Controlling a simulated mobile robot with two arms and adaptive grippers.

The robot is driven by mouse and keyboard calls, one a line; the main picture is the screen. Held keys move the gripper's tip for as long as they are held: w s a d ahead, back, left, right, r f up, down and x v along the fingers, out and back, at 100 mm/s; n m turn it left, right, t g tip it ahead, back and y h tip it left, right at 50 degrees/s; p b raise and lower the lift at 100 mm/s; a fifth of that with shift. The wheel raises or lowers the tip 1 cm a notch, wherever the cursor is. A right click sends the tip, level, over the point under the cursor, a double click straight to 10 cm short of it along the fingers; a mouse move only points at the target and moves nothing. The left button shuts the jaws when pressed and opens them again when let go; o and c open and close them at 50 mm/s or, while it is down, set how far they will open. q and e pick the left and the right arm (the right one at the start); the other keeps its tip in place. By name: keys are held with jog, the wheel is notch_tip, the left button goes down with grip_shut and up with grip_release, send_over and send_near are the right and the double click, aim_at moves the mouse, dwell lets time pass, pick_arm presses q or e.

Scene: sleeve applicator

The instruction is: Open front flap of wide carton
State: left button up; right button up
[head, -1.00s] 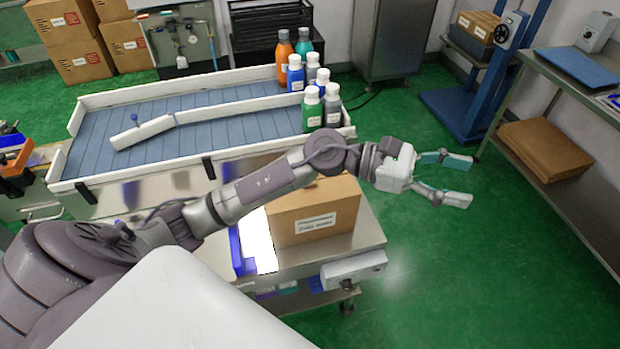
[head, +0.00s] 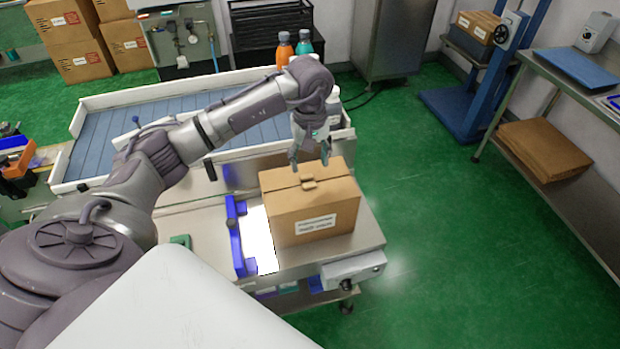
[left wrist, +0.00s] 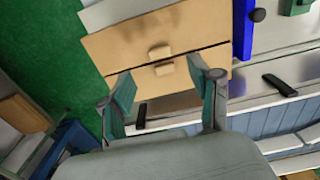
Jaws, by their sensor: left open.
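The wide carton (head: 283,220) is a brown box with a white label on its front, standing on the steel bench. Its top flaps lie closed, with a seam across the top and small raised tabs (head: 309,184) near the middle. In the left wrist view the carton top (left wrist: 130,47) shows the seam and two tabs (left wrist: 160,52). My left gripper (head: 309,164) points down over the back part of the carton top. It is open, its teal fingers (left wrist: 165,95) apart with nothing between them. The right gripper is not in view.
A lit white panel with a blue rail (head: 234,238) lies left of the carton. Behind is a blue-slatted conveyor (head: 98,150) with bottles, partly hidden by my arm. A control box (head: 352,270) sits on the bench front. Green floor is free at right.

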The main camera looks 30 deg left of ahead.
aim_at(310, 186)
pick_arm(q)
notch_tip(310, 186, down, 8)
jog(key=shift+r+p, duration=0.1)
jog(key=shift+p, duration=0.65)
jog(key=shift+c, duration=0.3)
grip_shut()
